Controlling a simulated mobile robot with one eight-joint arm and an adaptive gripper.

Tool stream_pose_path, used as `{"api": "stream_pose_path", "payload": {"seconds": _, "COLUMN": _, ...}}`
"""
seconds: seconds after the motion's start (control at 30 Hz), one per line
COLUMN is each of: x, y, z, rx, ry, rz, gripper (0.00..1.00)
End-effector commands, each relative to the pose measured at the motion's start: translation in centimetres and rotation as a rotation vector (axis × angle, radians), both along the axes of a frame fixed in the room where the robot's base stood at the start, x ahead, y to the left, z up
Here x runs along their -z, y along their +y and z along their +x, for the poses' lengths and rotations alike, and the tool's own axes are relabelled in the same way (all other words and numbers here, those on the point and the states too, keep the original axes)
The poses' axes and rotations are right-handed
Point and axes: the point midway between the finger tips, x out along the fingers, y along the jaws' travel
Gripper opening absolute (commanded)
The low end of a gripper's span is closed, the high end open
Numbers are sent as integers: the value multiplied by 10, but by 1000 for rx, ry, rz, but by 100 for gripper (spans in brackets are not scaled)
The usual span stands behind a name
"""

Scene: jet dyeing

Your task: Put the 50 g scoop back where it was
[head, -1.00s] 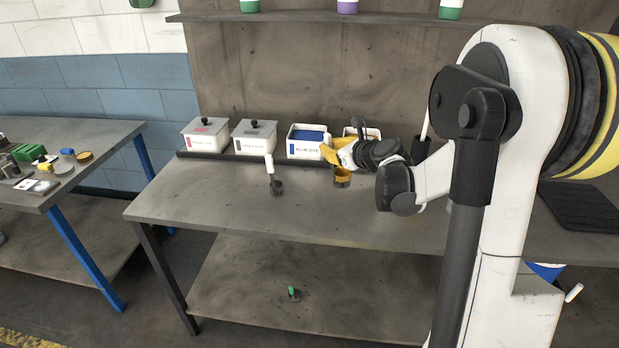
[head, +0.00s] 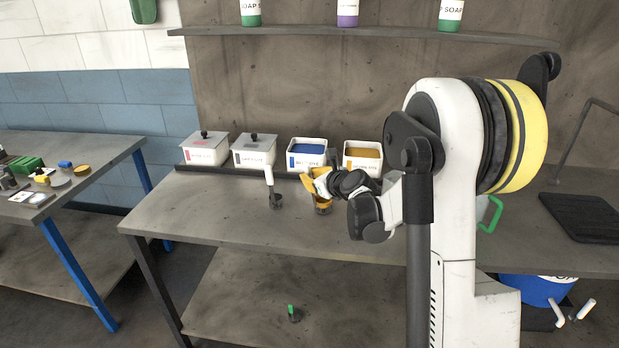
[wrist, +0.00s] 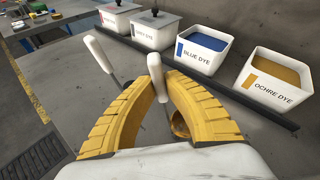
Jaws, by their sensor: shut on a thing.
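My gripper (head: 312,184) is shut on the white handle (wrist: 156,72) of a scoop. Below the yellow fingers, its cup (head: 323,205) looks ochre inside, and it also shows beside the right finger in the wrist view (wrist: 180,123). I cannot tell whether this cup touches the table. A second scoop (head: 276,201) with a white handle and dark cup stands on the table to the left of my gripper. Its handle shows in the wrist view (wrist: 100,58), left of the fingers. No weight mark is readable on either scoop.
Along the table's back stand the open blue dye box (head: 307,158), the open ochre dye box (head: 362,159) and two lidded boxes (head: 205,151), behind a dark rail (wrist: 250,104). A green-handled item (head: 292,313) is on the lower shelf. The table's front left (head: 190,225) is clear.

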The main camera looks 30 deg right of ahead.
Motion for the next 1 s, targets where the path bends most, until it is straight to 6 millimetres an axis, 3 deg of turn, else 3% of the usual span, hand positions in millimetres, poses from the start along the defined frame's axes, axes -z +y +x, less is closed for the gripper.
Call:
{"api": "stream_pose_path", "payload": {"seconds": 0.07, "x": 3, "y": 0, "z": 0, "rx": 0, "ry": 0, "rz": 0, "gripper": 0}}
{"api": "stream_pose_path", "payload": {"seconds": 0.1, "x": 4, "y": 0, "z": 0, "rx": 0, "ry": 0, "rz": 0, "gripper": 14}}
{"api": "stream_pose_path", "payload": {"seconds": 0.17, "x": 3, "y": 0, "z": 0, "rx": 0, "ry": 0, "rz": 0, "gripper": 29}}
{"api": "stream_pose_path", "payload": {"seconds": 0.57, "x": -3, "y": 0, "z": -3, "rx": 0, "ry": 0, "rz": 0, "gripper": 29}}
{"api": "stream_pose_path", "payload": {"seconds": 1.0, "x": -37, "y": -6, "z": -88, "rx": 1, "ry": 0, "rz": 1, "gripper": 29}}
